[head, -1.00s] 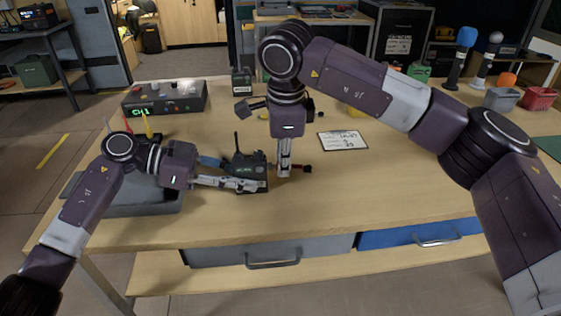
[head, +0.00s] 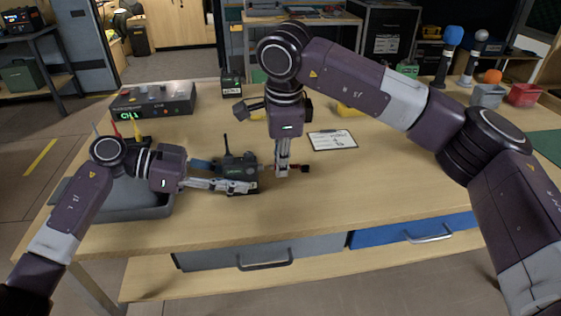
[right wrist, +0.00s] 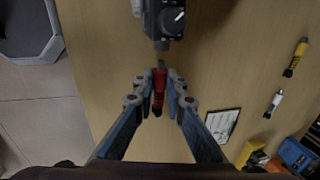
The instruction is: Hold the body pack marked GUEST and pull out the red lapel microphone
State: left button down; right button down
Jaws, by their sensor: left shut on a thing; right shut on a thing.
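A dark body pack (head: 236,169) with an antenna is on the table, its marking too small to read. My left gripper (head: 245,187) is shut on it from the left. My right gripper (head: 282,170) points down, shut on the red lapel microphone (head: 304,168) just right of the pack. In the right wrist view the red microphone (right wrist: 158,82) is between the fingers. A short grey plug (right wrist: 161,64) points from it toward the pack (right wrist: 165,22). Whether the plug tip still touches the pack's socket I cannot tell.
A clipboard (head: 332,140) lies right of my right gripper. A grey tray (head: 115,208) sits at the left under my left arm. A box with a green CH display (head: 153,99) and a small labelled black device (head: 231,84) stand behind. The table front is clear.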

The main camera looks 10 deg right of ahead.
aim_at(295, 164)
jog(key=shift+d, duration=0.1)
jog(key=shift+d, duration=1.4)
pick_arm(q)
jog(key=c, duration=1.5)
grip_release()
jog(key=shift+a, duration=0.1)
